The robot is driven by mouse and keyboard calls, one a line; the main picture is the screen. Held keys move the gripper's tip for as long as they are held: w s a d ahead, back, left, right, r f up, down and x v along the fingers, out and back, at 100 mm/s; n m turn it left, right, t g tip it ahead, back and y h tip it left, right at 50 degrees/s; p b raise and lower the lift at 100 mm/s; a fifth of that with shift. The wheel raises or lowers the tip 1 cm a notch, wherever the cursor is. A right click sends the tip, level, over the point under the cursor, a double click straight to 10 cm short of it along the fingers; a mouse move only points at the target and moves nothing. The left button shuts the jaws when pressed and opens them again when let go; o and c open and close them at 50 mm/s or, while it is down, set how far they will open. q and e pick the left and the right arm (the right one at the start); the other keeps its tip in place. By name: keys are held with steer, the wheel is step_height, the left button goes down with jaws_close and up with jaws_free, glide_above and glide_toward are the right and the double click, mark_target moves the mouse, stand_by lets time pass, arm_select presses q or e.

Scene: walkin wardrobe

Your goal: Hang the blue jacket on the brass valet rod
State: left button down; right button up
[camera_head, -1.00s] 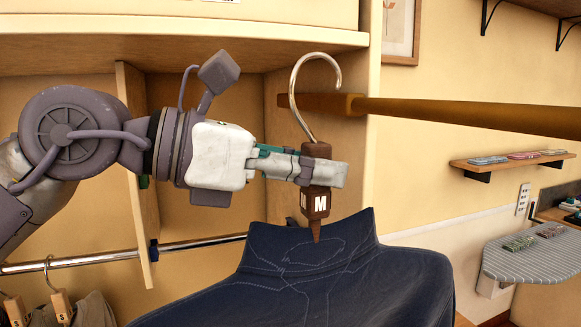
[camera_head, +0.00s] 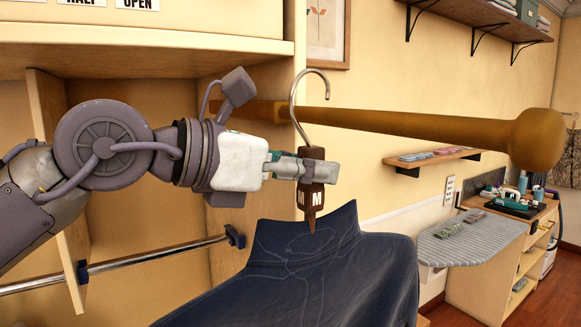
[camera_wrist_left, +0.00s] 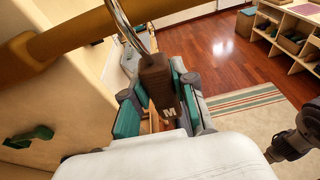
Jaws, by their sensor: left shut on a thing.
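The blue jacket (camera_head: 310,265) hangs on a hanger with a brown neck marked M (camera_head: 313,180) and a silver hook (camera_head: 325,95). My left gripper (camera_head: 318,170) is shut on the hanger neck, which also shows between the fingers in the left wrist view (camera_wrist_left: 158,85). The brass valet rod (camera_head: 420,122) sticks out from the wardrobe panel and ends in a round knob. In the head view the hook's curve overlaps the rod; whether it touches the rod I cannot tell. The rod also crosses the upper left of the wrist view (camera_wrist_left: 75,35). My right gripper is not clearly in view.
A chrome rail (camera_head: 150,262) runs low inside the wardrobe at left. A grey striped ironing board (camera_head: 470,238) and a wooden unit (camera_head: 500,265) stand at right. A small wall shelf (camera_head: 430,160) sits behind the rod.

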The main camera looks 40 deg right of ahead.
arm_select(q)
steer(key=shift+s+d+f+b, duration=0.1)
steer(key=shift+d+f+b, duration=1)
steer(key=shift+f+b, duration=0.6)
steer(key=shift+b, duration=0.3)
